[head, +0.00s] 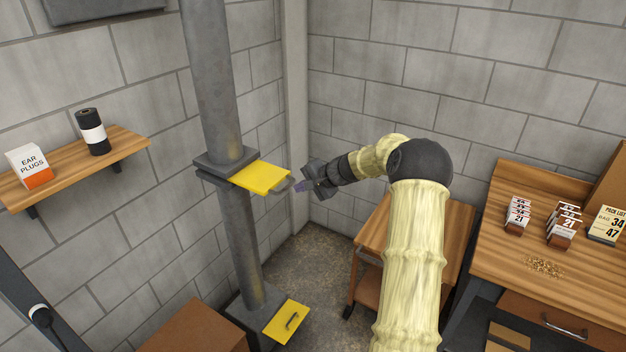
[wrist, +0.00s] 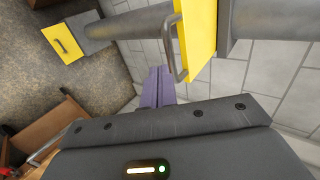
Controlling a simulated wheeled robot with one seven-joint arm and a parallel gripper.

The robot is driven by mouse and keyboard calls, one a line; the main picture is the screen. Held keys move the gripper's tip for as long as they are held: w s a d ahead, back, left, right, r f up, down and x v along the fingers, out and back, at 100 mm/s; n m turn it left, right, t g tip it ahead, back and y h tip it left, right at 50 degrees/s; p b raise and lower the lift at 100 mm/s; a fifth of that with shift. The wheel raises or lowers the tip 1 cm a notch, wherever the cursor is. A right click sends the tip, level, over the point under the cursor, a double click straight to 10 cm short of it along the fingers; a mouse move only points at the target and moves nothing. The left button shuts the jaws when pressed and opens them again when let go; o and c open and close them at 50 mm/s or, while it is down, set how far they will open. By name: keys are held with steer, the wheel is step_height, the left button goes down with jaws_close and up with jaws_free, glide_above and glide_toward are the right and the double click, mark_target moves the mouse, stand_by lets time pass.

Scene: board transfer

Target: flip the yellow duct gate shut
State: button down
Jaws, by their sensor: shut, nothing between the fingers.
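A yellow gate plate (head: 262,177) with a grey handle (head: 281,185) sticks out to the right from a flange on the vertical grey duct (head: 212,80). In the wrist view the yellow plate (wrist: 196,38) and its looped handle (wrist: 176,50) show close by. My gripper (head: 299,187) is just right of the handle, with its purple fingers (wrist: 158,88) shut and empty. The fingertips are beside the handle; I cannot tell whether they touch it. A second yellow plate with a handle (head: 287,322) is low at the duct's foot, also seen in the wrist view (wrist: 64,42).
A wooden shelf (head: 128,146) on the left wall holds an ear plugs box (head: 28,166) and a dark roll (head: 93,132). A wooden cart (head: 373,232) stands behind my arm. A workbench (head: 490,225) with card holders is at right. A brown box (head: 195,330) is at the bottom.

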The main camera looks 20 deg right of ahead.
steer(key=shift+w+a+f, duration=0.2)
steer(key=shift+w+a, duration=0.45)
steer(key=shift+w, duration=0.2)
